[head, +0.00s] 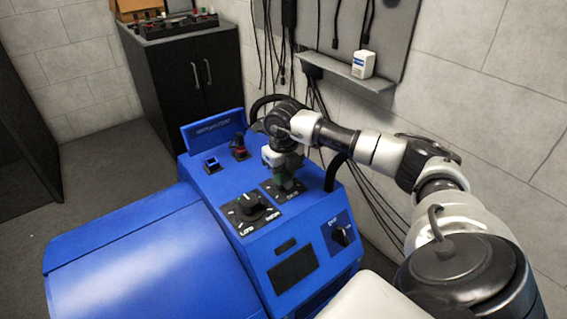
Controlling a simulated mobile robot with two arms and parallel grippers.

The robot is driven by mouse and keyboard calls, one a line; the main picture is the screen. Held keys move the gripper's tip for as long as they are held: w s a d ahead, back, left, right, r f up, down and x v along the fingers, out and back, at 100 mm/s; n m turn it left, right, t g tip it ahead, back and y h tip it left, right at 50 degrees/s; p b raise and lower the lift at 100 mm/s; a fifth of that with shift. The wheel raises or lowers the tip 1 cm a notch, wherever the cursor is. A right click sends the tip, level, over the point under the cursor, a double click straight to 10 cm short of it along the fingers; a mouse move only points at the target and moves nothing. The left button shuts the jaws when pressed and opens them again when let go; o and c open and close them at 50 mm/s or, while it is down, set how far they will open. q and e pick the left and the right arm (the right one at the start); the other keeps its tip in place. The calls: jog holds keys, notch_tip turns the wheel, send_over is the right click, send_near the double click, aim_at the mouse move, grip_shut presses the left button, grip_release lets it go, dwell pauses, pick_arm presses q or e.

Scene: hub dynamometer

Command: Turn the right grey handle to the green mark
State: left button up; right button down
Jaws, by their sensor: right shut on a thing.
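The blue machine (215,205) fills the middle of the head view. On its top panel, the right handle's black plate (296,191) lies beside the plate of the left dark knob (251,203). My right gripper (287,184) reaches down over the right plate and is shut on the right grey handle. The handle is mostly hidden by the fingers, so its angle cannot be told. I cannot make out the green mark. My left gripper is not in view.
A red-and-black switch (239,149) and a small blue socket (212,164) sit further back on the panel. Another black knob (343,236) is on the front face. Cables hang along the wall, behind my right arm. A black cabinet (185,80) stands at the back.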

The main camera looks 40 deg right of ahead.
jog(key=shift+r, duration=0.1)
jog(key=c, duration=1)
grip_release()
jog(key=shift+o, duration=0.2)
notch_tip(320, 180, up, 11)
